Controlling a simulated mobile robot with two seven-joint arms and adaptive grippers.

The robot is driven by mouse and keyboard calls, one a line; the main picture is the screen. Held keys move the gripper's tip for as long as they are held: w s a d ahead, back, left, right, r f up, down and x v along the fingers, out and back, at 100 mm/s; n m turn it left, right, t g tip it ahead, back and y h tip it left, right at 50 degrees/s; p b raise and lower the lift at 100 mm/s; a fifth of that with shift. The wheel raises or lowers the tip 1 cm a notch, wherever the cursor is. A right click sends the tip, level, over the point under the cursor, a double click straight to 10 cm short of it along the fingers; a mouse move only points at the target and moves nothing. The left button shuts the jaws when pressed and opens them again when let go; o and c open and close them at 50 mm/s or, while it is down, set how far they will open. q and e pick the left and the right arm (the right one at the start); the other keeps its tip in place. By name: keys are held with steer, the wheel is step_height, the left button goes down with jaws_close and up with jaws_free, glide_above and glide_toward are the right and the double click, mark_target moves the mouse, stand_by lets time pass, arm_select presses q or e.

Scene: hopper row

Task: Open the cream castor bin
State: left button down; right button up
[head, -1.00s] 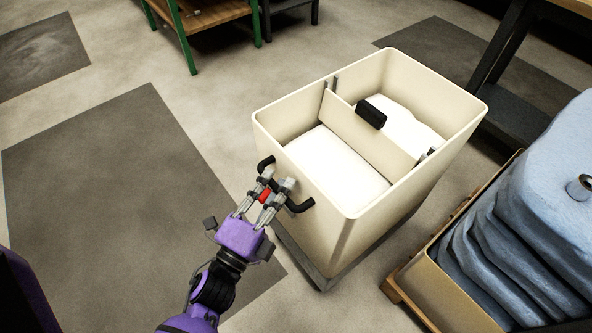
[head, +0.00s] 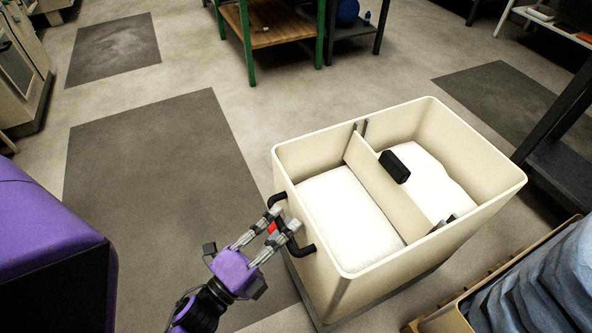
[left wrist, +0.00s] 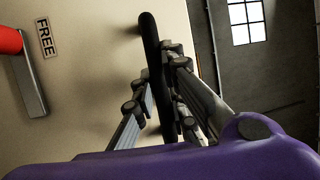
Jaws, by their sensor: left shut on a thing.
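The cream castor bin (head: 330,257) stands on the floor right of centre in the head view. It is open-topped, and a cream divider (head: 363,162) with a black grip (head: 395,167) splits its inside. White contents (head: 349,217) lie in the near compartment. My left gripper (head: 283,224) is shut on the black bar handle (head: 304,250) on the bin's left end. In the left wrist view the handle (left wrist: 151,60) runs between the fingers. A red-tipped grey lever (left wrist: 30,85) and a "FREE" label (left wrist: 47,38) show on the bin wall. The castors are hidden.
A crate of blue cloth (head: 540,285) stands close at the bin's lower right. A green-legged table (head: 280,35) is behind, and a dark-legged bench (head: 560,110) is at the right. The floor left of the bin, with a dark mat (head: 150,160), is clear.

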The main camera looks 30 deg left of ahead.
arm_select(q)
steer(key=shift+f, duration=0.1)
steer(key=c, duration=1.8)
jaws_free()
steer(key=shift+o, duration=0.2)
steer(key=v, duration=1.2)
steer(key=shift+f, duration=0.1)
